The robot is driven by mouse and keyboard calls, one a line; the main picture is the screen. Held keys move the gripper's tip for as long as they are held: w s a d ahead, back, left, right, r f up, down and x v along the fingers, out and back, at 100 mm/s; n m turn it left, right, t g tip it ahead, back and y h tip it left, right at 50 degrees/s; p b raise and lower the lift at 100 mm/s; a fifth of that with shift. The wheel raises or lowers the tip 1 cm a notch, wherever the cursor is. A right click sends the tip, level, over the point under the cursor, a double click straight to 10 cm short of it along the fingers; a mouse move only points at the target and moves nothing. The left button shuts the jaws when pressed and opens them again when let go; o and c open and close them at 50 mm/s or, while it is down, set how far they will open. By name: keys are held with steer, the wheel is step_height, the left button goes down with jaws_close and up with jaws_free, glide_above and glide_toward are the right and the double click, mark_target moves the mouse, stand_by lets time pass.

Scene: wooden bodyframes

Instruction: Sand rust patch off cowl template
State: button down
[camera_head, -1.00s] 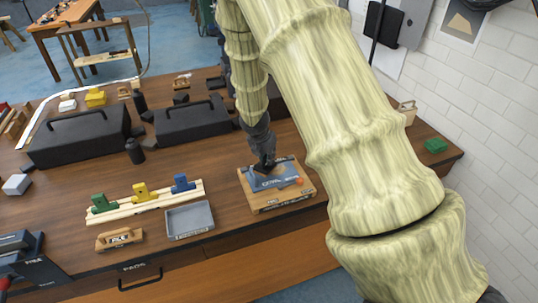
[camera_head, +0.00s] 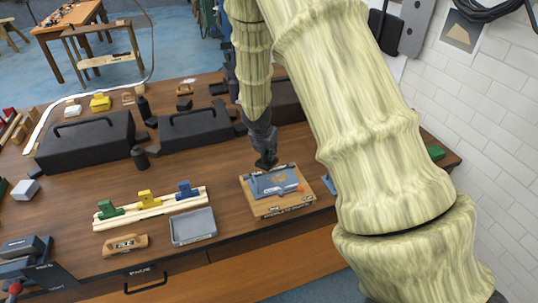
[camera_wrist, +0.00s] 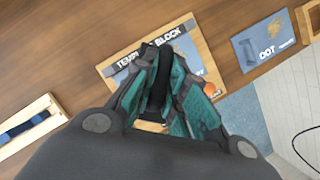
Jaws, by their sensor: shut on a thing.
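The cowl template is a blue-grey plate (camera_head: 268,187) lying on a wooden template block (camera_head: 262,210) at the right centre of the bench. A brownish patch (camera_head: 281,180) shows on the plate, and an orange spot shows near its right end. My gripper (camera_head: 265,163) is over the back edge of the plate, pointing down. In the wrist view, its teal fingers (camera_wrist: 163,95) are closed around a narrow dark piece (camera_wrist: 158,82). What that piece is, and whether it touches the plate, I cannot tell. The fingers hide much of the block (camera_wrist: 115,68).
A rail (camera_head: 150,210) with green, yellow and blue clamp-like pieces stands to the left, behind a grey tray (camera_head: 193,226) and a small wooden block (camera_head: 125,245). Black cases (camera_head: 85,142) stand behind. A blue plate (camera_wrist: 264,45) lies right of the template block.

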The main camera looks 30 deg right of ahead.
steer(key=shift+r, duration=0.15)
steer(key=shift+r, duration=1.4)
